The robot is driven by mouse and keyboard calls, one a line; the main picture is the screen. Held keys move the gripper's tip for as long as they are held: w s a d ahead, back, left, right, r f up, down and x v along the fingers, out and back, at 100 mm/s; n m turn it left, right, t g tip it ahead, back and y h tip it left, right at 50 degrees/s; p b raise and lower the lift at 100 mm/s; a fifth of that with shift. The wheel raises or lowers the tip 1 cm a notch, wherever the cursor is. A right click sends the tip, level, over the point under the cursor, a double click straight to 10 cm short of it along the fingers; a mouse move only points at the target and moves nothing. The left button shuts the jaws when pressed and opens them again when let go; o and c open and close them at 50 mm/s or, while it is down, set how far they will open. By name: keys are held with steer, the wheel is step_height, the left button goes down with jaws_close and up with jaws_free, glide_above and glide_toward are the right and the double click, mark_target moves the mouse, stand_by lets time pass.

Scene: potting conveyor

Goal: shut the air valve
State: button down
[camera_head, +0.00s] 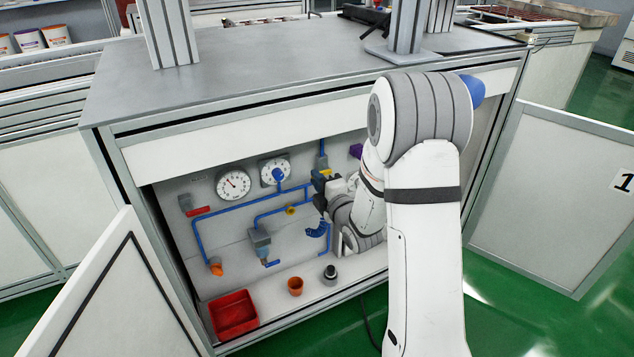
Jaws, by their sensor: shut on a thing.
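Blue pipework (240,200) runs over the back wall of the open cabinet. A red valve handle (198,211) sits on the pipe at the left and lies about level. A small yellow fitting (290,210) is on the middle pipe. My gripper (319,188) is at the right-hand blue pipe, below a grey fitting, with a bit of yellow (325,173) at its fingers. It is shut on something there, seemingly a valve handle. The fingers and wrist hide most of the handle, so I cannot tell its angle. No label shows which valve is the air valve.
A red bin (234,314), an orange cup (295,286) and a dark-topped grey piece (330,274) stand on the cabinet floor. Open doors flank the cabinet.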

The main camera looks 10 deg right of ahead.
steer(key=shift+a+f+n, duration=0.1)
steer(key=shift+f+n, duration=0.05)
steer(key=shift+n, duration=0.15)
steer(key=c, duration=1.4)
jaws_free()
steer(key=shift+c, duration=0.2)
steer(key=shift+s, duration=0.1)
steer(key=p+v, duration=0.1)
steer(key=v, duration=0.6)
steer(key=shift+s+d+p, duration=0.2)
steer(key=shift+s+p, duration=0.1)
steer(key=shift+p, duration=0.1)
